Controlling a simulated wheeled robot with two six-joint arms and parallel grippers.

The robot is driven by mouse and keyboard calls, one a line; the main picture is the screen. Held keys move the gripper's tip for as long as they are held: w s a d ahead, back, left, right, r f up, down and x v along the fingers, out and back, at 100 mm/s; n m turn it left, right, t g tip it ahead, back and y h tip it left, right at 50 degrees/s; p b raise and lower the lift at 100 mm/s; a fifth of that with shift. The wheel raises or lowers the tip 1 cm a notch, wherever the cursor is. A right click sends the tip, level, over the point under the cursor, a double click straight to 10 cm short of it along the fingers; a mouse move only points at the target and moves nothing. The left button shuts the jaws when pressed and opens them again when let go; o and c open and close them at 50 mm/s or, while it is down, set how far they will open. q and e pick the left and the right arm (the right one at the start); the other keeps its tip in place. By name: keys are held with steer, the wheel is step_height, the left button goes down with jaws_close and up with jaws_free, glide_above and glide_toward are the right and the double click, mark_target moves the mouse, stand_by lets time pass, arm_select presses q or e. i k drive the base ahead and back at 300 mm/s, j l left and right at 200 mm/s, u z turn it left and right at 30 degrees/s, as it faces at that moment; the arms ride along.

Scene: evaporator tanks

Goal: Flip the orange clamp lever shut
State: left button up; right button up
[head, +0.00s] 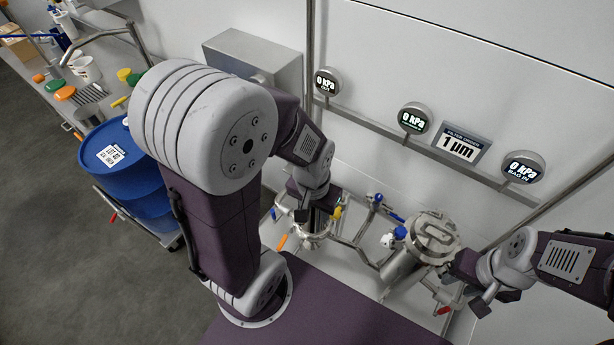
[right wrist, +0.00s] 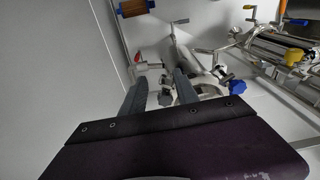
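In the head view the orange clamp lever (head: 282,241) sticks out down-left from the rim of the round steel clamp ring (head: 318,238). My left gripper (head: 308,212) is over this ring, above and right of the lever. My own arm hides part of it, and I cannot tell how far its fingers are apart or whether they touch anything. My right gripper (head: 482,296) is at the right, beside the steel filter housing (head: 432,238). In the right wrist view its two fingers (right wrist: 160,95) are apart, with no held object visible between them.
Valves with blue handles (head: 396,217) and a yellow handle (head: 337,212) crowd the steel pipework. Gauges (head: 414,118) line the wall rail. A blue drum (head: 122,165) stands at the left, with open floor in front.

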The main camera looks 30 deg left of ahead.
mark_target(290, 230)
steer(key=u, duration=1.5)
